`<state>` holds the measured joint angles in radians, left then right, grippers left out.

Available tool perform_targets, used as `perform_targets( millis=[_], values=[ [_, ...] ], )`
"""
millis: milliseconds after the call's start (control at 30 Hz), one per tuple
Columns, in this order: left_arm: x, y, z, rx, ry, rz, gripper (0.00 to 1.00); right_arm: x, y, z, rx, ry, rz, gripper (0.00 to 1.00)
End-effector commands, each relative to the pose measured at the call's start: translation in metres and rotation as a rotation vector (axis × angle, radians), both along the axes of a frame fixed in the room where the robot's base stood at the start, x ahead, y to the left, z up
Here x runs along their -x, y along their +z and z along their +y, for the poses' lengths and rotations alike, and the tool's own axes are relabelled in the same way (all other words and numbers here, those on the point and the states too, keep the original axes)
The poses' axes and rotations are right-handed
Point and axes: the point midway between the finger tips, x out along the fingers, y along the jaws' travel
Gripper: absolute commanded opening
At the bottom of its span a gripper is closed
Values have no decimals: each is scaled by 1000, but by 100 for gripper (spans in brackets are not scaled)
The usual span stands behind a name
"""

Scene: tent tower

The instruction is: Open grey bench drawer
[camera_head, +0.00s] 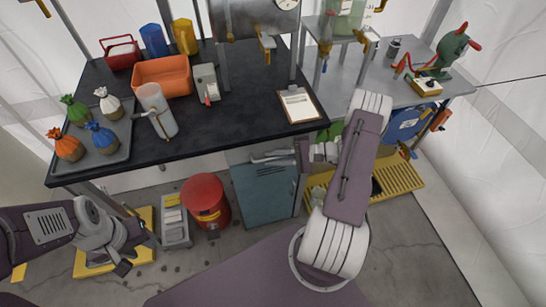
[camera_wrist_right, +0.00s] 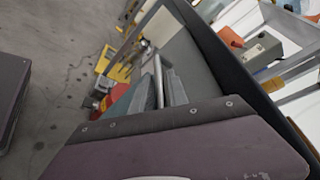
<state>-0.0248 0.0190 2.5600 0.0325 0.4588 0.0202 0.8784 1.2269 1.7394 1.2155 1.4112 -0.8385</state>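The grey bench drawer front (camera_head: 238,157) shows as a narrow band under the dark benchtop, above the blue-grey cabinet. In the right wrist view its grey front (camera_wrist_right: 195,62) runs along the black bench edge and looks closed. My right gripper (camera_head: 268,157) reaches left from behind my right arm, its pale fingers close to the drawer front. In the wrist view a thin silver bar, which looks like the handle (camera_wrist_right: 158,80), lies by the fingertips (camera_wrist_right: 162,90); whether they grip it is unclear. My left gripper (camera_head: 127,257) hangs low at the left, away from the drawer; its opening is unclear.
The blue-grey cabinet (camera_head: 265,193) and a red bucket (camera_head: 205,200) stand under the dark bench (camera_head: 232,122). A clipboard (camera_head: 298,105) lies near its right front corner. A tray with tied bags (camera_head: 118,148) is at the left.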

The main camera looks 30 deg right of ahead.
Motion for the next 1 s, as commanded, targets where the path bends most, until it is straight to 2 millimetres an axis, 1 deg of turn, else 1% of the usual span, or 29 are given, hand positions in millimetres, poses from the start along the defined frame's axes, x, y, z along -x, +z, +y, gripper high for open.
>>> perform_targets(
  millis=[33, 67, 100, 133, 1000],
  values=[
    [0, 0, 0, 0, 0, 0, 36, 0, 0, 0, 0, 0, 0, 20],
    [0, 0, 0, 0, 0, 0, 36, 0, 0, 0, 0, 0, 0, 14],
    [0, 0, 0, 0, 0, 0, 36, 0, 0, 0, 0, 0, 0, 3],
    [0, 0, 0, 0, 0, 0, 36, 0, 0, 0, 0, 0, 0, 0],
    [0, 0, 0, 0, 0, 0, 36, 0, 1, 0, -2, 2, 0, 0]
  ],
)
